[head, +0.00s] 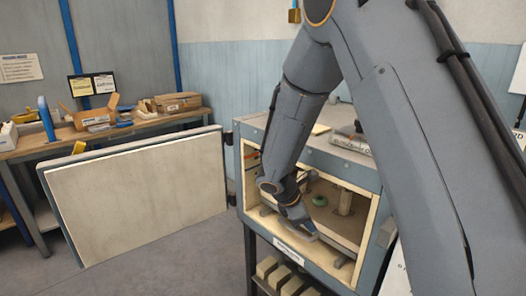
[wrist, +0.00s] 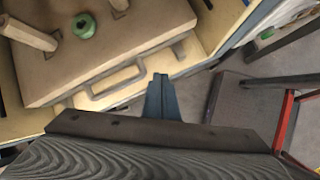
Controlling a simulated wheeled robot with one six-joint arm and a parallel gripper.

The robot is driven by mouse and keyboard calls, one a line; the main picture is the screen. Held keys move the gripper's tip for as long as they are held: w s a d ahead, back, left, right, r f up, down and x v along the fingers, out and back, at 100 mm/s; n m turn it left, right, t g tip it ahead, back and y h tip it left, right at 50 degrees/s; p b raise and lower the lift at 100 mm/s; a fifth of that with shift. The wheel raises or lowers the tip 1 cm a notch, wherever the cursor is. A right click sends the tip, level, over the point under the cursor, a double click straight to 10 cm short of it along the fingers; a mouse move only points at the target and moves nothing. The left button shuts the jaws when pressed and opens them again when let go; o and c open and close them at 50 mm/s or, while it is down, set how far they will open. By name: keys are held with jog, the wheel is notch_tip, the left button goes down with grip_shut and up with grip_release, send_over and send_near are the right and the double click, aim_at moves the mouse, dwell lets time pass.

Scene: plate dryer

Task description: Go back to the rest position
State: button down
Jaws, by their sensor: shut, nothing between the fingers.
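My gripper (wrist: 160,92) is shut and empty. In the wrist view its closed fingertips sit at the front edge of the dryer opening, beside the handle (wrist: 117,78) of a tan tray. In the head view my gripper (head: 300,228) is low at the mouth of the plate dryer (head: 312,153), in front of the tray. I cannot tell whether the fingers touch the handle. A green round piece (head: 319,200) lies on the tray; it also shows in the wrist view (wrist: 84,26), near a wooden post.
The dryer door (head: 140,195) stands wide open to the left. A workbench (head: 100,135) with boxes is behind it. Blocks (head: 280,275) sit on a shelf below the dryer. In the wrist view a red frame (wrist: 284,120) stands at the right. Floor is clear at front left.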

jog(key=s+d+r+m+g+y, duration=0.1)
jog(key=s+r+m+y, duration=0.2)
jog(key=s+m, duration=0.6)
jog(key=s+d+r+m+y, duration=0.2)
jog(key=s+r+m, duration=0.1)
jog(key=s+m, duration=0.7)
jog(key=s, duration=0.3)
jog(key=shift+d+r+g+y, duration=0.2)
jog(key=shift+r+g+y, duration=0.2)
